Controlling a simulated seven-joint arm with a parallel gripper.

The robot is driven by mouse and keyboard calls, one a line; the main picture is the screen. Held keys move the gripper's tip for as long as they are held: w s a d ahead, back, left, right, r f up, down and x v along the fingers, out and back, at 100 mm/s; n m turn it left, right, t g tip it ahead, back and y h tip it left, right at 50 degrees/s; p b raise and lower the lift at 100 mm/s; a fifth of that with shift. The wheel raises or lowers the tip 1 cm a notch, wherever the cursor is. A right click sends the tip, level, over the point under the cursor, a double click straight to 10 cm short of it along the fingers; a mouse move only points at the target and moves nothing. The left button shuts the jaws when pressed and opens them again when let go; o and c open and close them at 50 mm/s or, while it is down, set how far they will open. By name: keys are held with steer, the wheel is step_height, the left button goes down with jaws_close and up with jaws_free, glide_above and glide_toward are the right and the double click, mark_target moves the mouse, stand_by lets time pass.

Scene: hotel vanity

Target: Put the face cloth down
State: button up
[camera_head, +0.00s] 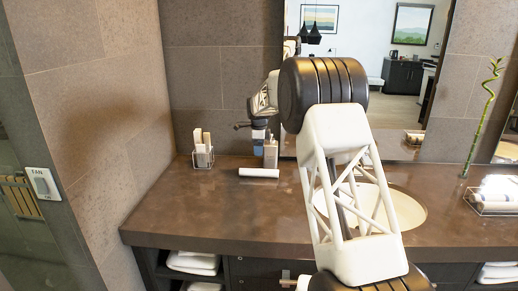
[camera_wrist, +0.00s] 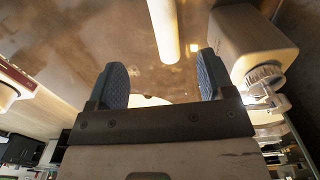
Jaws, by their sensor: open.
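A white roll, which looks like the rolled face cloth (camera_head: 259,173), lies on the brown vanity counter (camera_head: 225,210), left of the basin. In the wrist view, the face cloth (camera_wrist: 163,28) lies beyond the fingertips, roughly in line with the gap between them. My gripper (camera_head: 259,142) is above and behind the cloth in the head view. It also shows in the wrist view (camera_wrist: 162,75), where its two blue-grey fingers are apart with nothing between them. The cloth and the fingers look apart.
A beige bottle-like container (camera_wrist: 248,45) stands close beside the right finger in the wrist view. A holder with upright items (camera_head: 202,150) stands at the counter's left by the wall. My arm partly covers the basin (camera_head: 405,208). A rack of rolled towels (camera_head: 492,197) is at the right.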

stand_by(0.3)
steer(key=s+d+r+n, duration=0.3)
steer(key=s+d+r, duration=0.3)
steer(key=s, duration=0.5)
steer(key=s+d+r+n+t, duration=0.1)
steer(key=s+d+r+n, duration=0.2)
steer(key=s+d+r, duration=0.55)
steer(key=s+d+r+n, duration=0.3)
steer(key=s+d+r, duration=0.1)
steer(key=s, duration=1)
steer(key=s+d+f+n, duration=0.2)
steer(key=s+d+n, duration=0.1)
steer(key=s, duration=1)
steer(key=s+d+f+n+t, duration=0.1)
steer(key=s+d+f+n, duration=0.2)
steer(key=s, duration=1)
steer(key=s+d+f+n, duration=0.2)
steer(key=s+d+f, duration=0.1)
steer(key=s, duration=1)
steer(key=shift+s+f+n+t, duration=0.25)
steer(key=shift+s+n+t, duration=0.05)
steer(key=shift+s+n, duration=0.1)
steer(key=shift+o, duration=0.5)
steer(key=shift+w+d, duration=0.1)
